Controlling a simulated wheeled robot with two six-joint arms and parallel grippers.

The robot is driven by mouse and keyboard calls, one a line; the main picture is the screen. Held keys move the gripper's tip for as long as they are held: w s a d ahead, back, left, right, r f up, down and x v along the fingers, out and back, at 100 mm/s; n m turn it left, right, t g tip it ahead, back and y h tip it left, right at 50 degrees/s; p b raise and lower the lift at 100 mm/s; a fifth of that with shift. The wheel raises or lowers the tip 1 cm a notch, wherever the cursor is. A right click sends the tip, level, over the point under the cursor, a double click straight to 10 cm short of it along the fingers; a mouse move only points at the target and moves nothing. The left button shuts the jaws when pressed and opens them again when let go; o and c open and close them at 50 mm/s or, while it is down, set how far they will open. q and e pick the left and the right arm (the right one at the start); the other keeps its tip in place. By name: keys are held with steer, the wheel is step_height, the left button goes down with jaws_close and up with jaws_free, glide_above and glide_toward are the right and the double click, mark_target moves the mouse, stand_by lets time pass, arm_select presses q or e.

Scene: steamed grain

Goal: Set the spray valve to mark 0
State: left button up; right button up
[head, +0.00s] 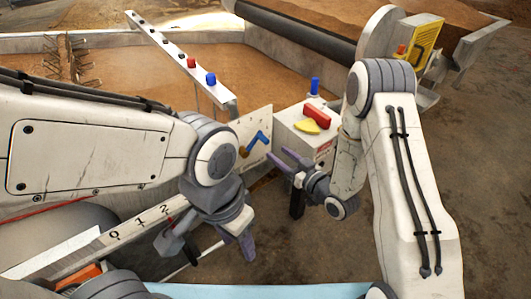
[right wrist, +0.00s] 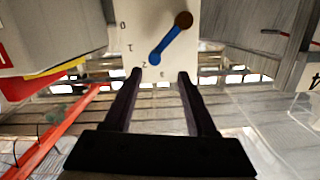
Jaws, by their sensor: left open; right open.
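The spray valve shows in the right wrist view as a blue lever (right wrist: 170,42) with a brown pivot on a pale plate (right wrist: 205,45). The plate carries marks 0, 1, 2 and 3. The lever's free end points between 2 and 3, seemingly closer to 2, and away from 0. In the head view the blue lever (head: 258,139) is on the upright plate (head: 262,122). My right gripper (head: 279,154) is open and empty just in front of the plate, apart from the lever. My left gripper (head: 208,245) is open and empty, lower and nearer.
A white box (head: 300,130) with red and yellow parts stands right of the plate. A rail (head: 178,55) with coloured knobs runs behind it. A marked scale bar (head: 135,228) lies below my left arm. A red bar (right wrist: 50,135) crosses the right wrist view's left side.

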mark_target(268, 142)
arm_select(q)
step_height(268, 142, down, 2)
steer(key=shift+b, duration=0.6)
arm_select(e)
steer(key=shift+m+t, duration=0.3)
steer(key=shift+t, duration=0.3)
steer(key=x, duration=0.9)
steer(key=shift+w+d+f, duration=0.2)
steer(key=shift+w+f, duration=0.15)
steer(key=shift+f, duration=0.1)
jaws_close()
steer(key=shift+d+f, duration=0.1)
